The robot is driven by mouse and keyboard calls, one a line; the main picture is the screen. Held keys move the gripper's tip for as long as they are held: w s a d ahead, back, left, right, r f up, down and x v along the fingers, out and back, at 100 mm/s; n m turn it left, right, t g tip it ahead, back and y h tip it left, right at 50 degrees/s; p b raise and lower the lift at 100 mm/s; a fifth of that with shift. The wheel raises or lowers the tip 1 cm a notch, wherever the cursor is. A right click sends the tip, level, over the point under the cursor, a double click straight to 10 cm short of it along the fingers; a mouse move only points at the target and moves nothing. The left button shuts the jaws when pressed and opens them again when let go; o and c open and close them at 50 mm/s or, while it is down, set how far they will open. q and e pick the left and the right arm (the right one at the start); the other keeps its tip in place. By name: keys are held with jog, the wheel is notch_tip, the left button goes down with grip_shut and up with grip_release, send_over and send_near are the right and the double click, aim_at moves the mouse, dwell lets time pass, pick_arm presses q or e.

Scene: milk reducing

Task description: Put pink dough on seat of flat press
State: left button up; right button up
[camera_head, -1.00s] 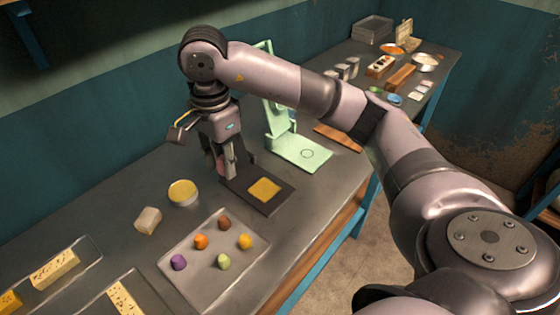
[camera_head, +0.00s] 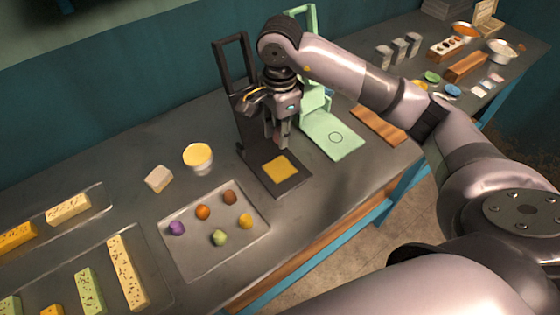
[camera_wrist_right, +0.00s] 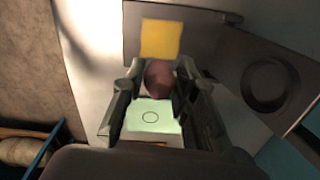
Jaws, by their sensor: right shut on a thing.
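My right gripper (camera_head: 281,143) points down above the rear part of the dark press's base (camera_head: 292,188). In the right wrist view it is shut on a reddish-pink dough ball (camera_wrist_right: 159,78), held between its fingers. In the head view the dough is largely hidden by the fingers. The dark press has a flat base with a yellow square (camera_head: 281,168) and a raised upright (camera_head: 249,118) behind. The yellow square also shows in the right wrist view (camera_wrist_right: 160,39), apart from the dough. My left gripper is out of view.
A green press (camera_head: 335,146) with a circle mark stands just right of the dark press. A tray (camera_head: 187,262) with several coloured dough balls lies in front left. A yellow-filled bowl (camera_head: 198,157) and a pale block (camera_head: 159,179) stand to the left.

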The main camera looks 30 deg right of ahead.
jog(key=p, duration=0.1)
send_over(279, 171)
notch_tip(279, 171, down, 8)
jog(key=shift+r, duration=0.2)
notch_tip(279, 171, down, 4)
jog(key=shift+p, duration=0.6)
jog(key=shift+f, duration=0.2)
jog(key=shift+f, duration=0.1)
jog(key=shift+f+b, duration=0.15)
jog(key=shift+b, duration=0.15)
jog(key=o, duration=1)
jog(key=shift+d, duration=0.1)
